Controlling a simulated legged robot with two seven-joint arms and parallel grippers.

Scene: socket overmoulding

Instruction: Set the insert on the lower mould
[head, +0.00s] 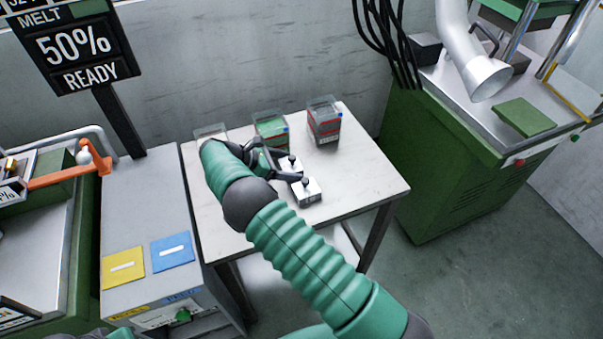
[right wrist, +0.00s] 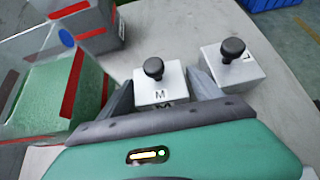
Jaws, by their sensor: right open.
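My right gripper (head: 284,163) reaches over the small white table and is open. In the right wrist view its two fingers (right wrist: 163,93) stand on either side of a white block marked M (right wrist: 160,86) with a black knob on top. I cannot tell whether they touch it. That block also shows in the head view (head: 290,164), partly hidden by the gripper. A second white block with a black knob, marked L (right wrist: 233,66), stands beside it, outside the fingers; it shows nearer in the head view (head: 307,192). I cannot make out the lower mould for certain.
Clear boxes with green (head: 270,128) and grey (head: 323,125) contents stand at the back of the white table (head: 365,185). A green machine (head: 450,160) stands to the right. A grey cabinet with yellow (head: 123,277) and blue (head: 172,260) pads stands left, beside an orange handle (head: 62,173).

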